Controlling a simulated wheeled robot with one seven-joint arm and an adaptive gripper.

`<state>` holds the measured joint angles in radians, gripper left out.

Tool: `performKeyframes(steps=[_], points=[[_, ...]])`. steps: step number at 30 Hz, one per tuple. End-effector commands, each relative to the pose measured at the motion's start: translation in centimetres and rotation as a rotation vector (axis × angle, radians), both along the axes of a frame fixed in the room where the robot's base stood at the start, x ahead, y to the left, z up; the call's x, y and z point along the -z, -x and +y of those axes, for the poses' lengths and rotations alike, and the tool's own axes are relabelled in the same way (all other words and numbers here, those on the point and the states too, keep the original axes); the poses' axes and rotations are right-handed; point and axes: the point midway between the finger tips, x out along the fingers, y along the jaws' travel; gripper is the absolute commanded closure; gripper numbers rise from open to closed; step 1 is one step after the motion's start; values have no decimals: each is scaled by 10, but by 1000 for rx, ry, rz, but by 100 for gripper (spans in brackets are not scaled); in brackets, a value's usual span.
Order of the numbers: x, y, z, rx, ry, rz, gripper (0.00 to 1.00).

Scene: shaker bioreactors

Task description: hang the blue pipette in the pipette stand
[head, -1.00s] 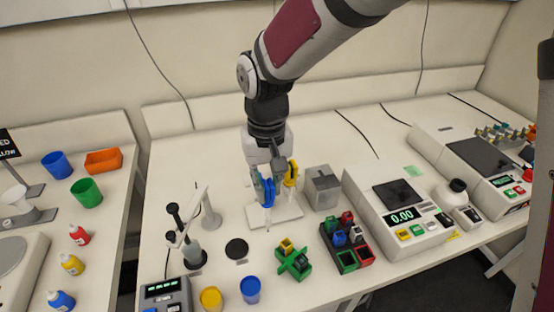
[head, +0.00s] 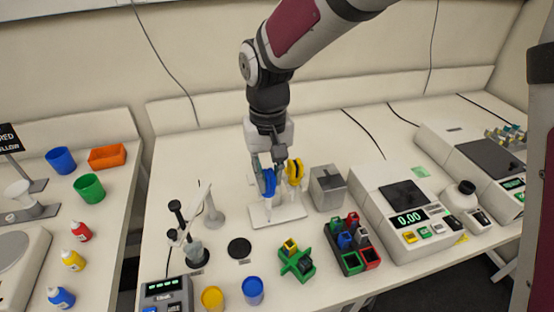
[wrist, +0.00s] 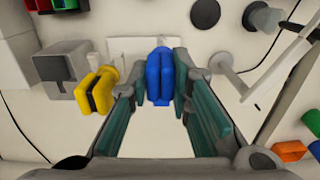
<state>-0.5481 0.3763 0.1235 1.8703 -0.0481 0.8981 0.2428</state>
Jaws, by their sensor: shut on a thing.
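The blue pipette (head: 269,184) hangs roughly upright from my gripper (head: 267,164), tip down, in front of the pipette stand. In the wrist view, the blue pipette (wrist: 159,75) sits between the two green-padded fingers of my gripper (wrist: 161,65), which is shut on it. The pipette stand has a white base plate (head: 293,213); its upper part is largely hidden behind my gripper and the pipettes. A yellow pipette (head: 294,172) is at the stand just right of the blue one; it also shows in the wrist view (wrist: 96,90). I cannot tell whether the blue pipette touches the stand.
A grey metal block (head: 327,188) stands close right of the stand. A black disc (head: 239,248), a green rack (head: 297,263) and a tube rack (head: 351,262) lie in front. A white-armed device (head: 187,232) stands left.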

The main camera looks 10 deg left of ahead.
Motion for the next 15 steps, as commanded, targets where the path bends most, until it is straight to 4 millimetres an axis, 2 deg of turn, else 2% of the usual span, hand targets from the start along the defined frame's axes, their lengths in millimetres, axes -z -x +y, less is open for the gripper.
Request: performKeyframes(steps=[15], points=[[0,-14,7,0,0,-1,100]])
